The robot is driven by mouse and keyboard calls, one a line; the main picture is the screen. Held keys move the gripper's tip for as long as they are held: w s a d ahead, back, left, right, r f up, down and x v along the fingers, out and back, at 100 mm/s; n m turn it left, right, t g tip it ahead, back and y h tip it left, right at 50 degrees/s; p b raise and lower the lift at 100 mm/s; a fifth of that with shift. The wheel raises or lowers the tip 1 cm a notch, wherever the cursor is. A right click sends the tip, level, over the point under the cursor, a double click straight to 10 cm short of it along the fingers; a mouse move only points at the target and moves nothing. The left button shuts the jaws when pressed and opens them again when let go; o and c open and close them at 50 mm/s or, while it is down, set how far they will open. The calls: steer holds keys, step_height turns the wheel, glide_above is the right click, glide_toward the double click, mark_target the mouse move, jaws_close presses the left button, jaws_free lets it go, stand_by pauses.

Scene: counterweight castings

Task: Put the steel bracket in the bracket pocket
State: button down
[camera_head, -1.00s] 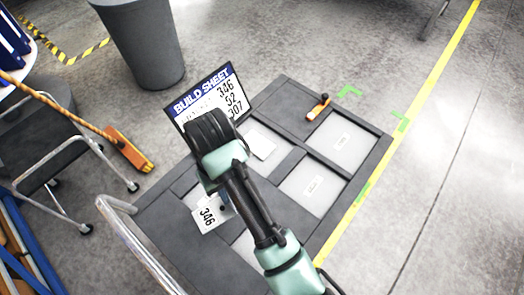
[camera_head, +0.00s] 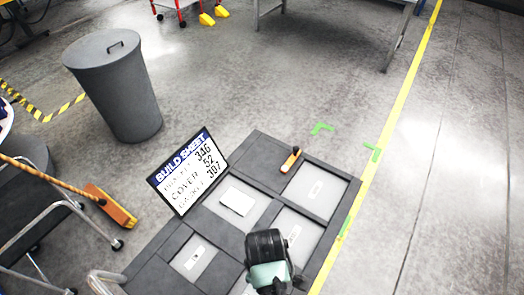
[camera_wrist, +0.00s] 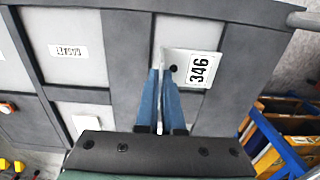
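The steel bracket (camera_wrist: 203,70) is a pale bent plate with a black 346 on its face and a dark hole. My gripper (camera_wrist: 160,74) has blue fingers, close together on the bracket's upright edge. A pale recessed pocket (camera_wrist: 188,32) lies behind the bracket in the wrist view; I cannot tell whether the bracket touches it. The head view shows the dark grey pocketed tray (camera_head: 255,148), but my arm and the frame edge hide the bracket and fingers there. A labelled pocket (camera_head: 183,255) shows left of my arm.
The build sheet (camera_head: 187,172) stands at the tray's left edge. A pale plate (camera_head: 237,201) and an orange-handled tool (camera_head: 291,160) lie on the tray. A grey bin (camera_head: 115,90) and an orange broom (camera_head: 110,205) stand left. Floor right of the yellow line is clear.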

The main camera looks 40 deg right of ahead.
steer(key=shift+w+f, duration=0.1)
steer(key=shift+f, duration=2.1)
steer(key=shift+f, duration=0.15)
steer(key=c, duration=1)
jaws_free()
steer(key=shift+c, duration=0.2)
